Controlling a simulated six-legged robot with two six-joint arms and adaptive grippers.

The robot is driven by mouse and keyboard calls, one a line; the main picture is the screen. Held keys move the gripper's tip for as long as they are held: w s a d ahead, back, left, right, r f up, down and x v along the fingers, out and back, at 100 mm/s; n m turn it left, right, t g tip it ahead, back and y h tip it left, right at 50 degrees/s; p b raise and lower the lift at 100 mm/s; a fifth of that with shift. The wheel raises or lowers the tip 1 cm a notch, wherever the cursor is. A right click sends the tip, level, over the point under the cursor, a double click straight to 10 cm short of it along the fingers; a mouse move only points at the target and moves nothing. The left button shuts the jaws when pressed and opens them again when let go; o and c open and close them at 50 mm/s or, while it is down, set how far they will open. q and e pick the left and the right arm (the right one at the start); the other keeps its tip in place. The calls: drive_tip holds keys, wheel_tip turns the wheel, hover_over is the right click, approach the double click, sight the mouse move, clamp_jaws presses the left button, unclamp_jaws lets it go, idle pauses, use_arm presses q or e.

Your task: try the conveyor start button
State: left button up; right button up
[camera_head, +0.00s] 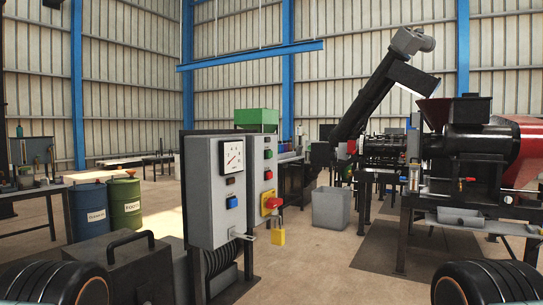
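A grey control panel (256,190) stands left of the picture's middle, partly hidden by a nearer grey box. Its face carries a column of small buttons or lamps, including a green one (267,154) with red ones above and below it. I cannot read any labels, so I cannot tell which is the conveyor start button. A red mushroom knob (272,203) on a yellow plate is lower down, with a yellow padlock-like piece (278,236) below it. A black inclined conveyor (368,100) rises behind to the right. Neither of my grippers is in view.
The nearer grey box (205,215) has a dial gauge (231,158) and a blue button (231,202). A black toolbox-like case (115,268) is close at lower left. A grey bin (331,208) and the press machine (460,140) stand right. Open floor lies between.

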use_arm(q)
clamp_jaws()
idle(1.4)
